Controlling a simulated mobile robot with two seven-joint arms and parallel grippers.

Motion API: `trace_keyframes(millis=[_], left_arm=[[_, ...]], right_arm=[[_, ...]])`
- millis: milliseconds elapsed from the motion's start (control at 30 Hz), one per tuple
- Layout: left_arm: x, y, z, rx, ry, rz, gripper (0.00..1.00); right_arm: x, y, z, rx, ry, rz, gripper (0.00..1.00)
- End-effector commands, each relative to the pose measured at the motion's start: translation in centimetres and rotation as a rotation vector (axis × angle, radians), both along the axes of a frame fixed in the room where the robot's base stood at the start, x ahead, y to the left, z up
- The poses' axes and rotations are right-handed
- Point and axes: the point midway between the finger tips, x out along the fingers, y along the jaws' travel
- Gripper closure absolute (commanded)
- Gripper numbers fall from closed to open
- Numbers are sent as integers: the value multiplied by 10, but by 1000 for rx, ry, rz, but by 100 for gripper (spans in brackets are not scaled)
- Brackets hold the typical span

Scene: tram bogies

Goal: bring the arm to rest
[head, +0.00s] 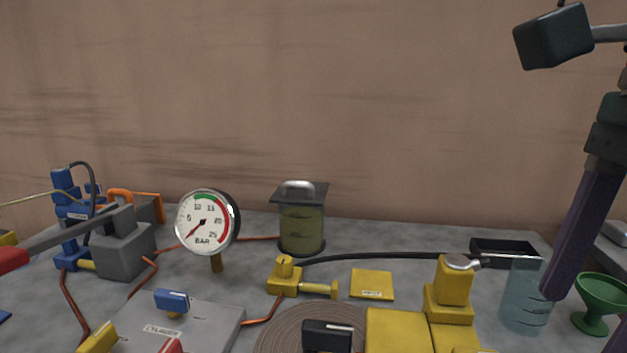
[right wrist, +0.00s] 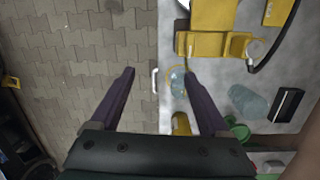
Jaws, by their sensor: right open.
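My right gripper (head: 560,277) hangs at the right of the head view, its purple finger pointing down beside a clear cup (head: 526,300). I cannot tell in that view whether they touch. In the right wrist view the gripper (right wrist: 160,73) has its two purple fingers wide apart with nothing held between them. It is over the bench's edge, with paved floor (right wrist: 85,45) below on the left and the grey bench top (right wrist: 218,80) on the right. My left gripper is not in view.
A green funnel (head: 597,297) and a black tray (head: 503,247) are near the right gripper. A pressure gauge (head: 206,222), a lidded jar (head: 302,225), a yellow block assembly (head: 450,300) and a grey pump (head: 125,250) crowd the bench. The air above is clear.

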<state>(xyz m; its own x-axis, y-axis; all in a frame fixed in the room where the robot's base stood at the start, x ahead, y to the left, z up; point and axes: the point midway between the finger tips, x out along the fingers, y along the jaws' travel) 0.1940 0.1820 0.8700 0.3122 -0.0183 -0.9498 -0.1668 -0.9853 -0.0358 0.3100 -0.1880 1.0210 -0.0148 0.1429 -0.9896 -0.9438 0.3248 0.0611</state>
Motion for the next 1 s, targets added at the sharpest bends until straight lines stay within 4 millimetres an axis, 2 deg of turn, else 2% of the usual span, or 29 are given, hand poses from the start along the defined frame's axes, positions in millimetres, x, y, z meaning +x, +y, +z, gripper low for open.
trace_keyframes(millis=[133, 267, 367, 433, 500, 567, 600, 667, 767, 833, 900, 1000], left_arm=[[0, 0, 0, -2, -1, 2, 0], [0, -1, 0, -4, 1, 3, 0], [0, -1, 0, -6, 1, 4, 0], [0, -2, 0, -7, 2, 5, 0], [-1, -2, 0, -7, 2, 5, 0], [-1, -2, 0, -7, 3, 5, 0], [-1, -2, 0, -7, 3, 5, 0], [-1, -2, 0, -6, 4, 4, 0], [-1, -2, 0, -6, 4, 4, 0], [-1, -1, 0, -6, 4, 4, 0], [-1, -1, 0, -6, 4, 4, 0], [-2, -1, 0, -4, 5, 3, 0]], right_arm=[[-12, 48, -3, 235, 31, -11, 20], [-22, 93, 7, 481, 69, -56, 20], [-28, 129, 27, 720, 113, -134, 20], [-28, 152, 50, 922, 154, -229, 20], [-20, 167, 79, 1145, 201, -372, 20], [-6, 169, 104, 1329, 239, -527, 20], [6, 164, 118, 1442, 264, -645, 20], [27, 149, 132, 1594, 293, -843, 20], [63, 106, 134, 1789, 324, -1224, 20], [82, 66, 117, 1874, 321, -1523, 20], [91, 22, 87, 1905, 296, -1844, 20], [81, -37, 32, 1851, 210, -2300, 20]])
